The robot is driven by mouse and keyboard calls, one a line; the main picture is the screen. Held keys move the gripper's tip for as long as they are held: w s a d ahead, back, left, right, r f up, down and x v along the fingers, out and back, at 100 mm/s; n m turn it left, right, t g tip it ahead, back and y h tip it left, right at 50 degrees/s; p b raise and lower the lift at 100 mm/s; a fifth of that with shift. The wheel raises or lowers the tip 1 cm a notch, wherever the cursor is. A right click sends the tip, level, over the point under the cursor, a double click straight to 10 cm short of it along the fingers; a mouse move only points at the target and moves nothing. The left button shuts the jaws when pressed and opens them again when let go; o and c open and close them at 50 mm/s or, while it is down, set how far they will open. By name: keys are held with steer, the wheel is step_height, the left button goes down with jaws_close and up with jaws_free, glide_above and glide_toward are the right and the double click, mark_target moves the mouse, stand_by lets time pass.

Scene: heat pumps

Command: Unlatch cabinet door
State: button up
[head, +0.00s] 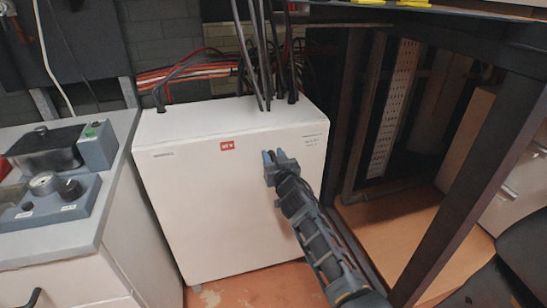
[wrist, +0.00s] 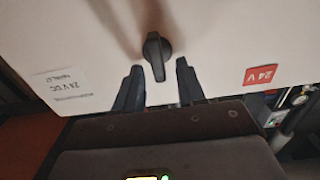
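The white cabinet (head: 205,200) stands in the middle of the head view, its front door facing me, and its door looks closed. The door surface (wrist: 90,30) fills the upper wrist view. A dark latch knob (wrist: 157,50) sticks out from the door in the wrist view, its handle pointing down the picture. My gripper (head: 270,155) is close to the door's upper right part in the head view and hides the knob there. In the wrist view my gripper (wrist: 158,70) has its fingers apart, one on each side of the knob's lower end, with gaps visible. Contact with the knob does not show.
A grey-topped counter (head: 60,225) with a control box (head: 97,146) stands left of the cabinet. Black cables (head: 265,60) rise from the cabinet top. A dark frame post (head: 470,190) stands at the right. Some orange floor (head: 270,280) is clear in front.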

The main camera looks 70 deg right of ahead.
steer(key=shift+c, duration=0.2)
jaws_close()
steer(key=shift+w+a+n, duration=0.1)
steer(key=shift+n, duration=0.3)
steer(key=n, duration=0.2)
steer(key=n+b, duration=0.1)
steer(key=shift+w+a+f+n, duration=0.15)
steer(key=shift+w+a+n, duration=0.05)
steer(key=shift+n, duration=0.2)
steer(key=shift+w+a+f+n+b, duration=0.15)
steer(key=shift+f+n+b, duration=0.1)
steer(key=shift+n, duration=2)
steer(key=shift+w+a+f+n+b, duration=0.1)
steer(key=shift+f+n+b, duration=0.15)
steer(key=shift+n, duration=1.95)
steer(key=shift+w+a+f+n+b, duration=0.15)
steer(key=shift+f+n, duration=0.15)
steer(key=shift+n, duration=1.95)
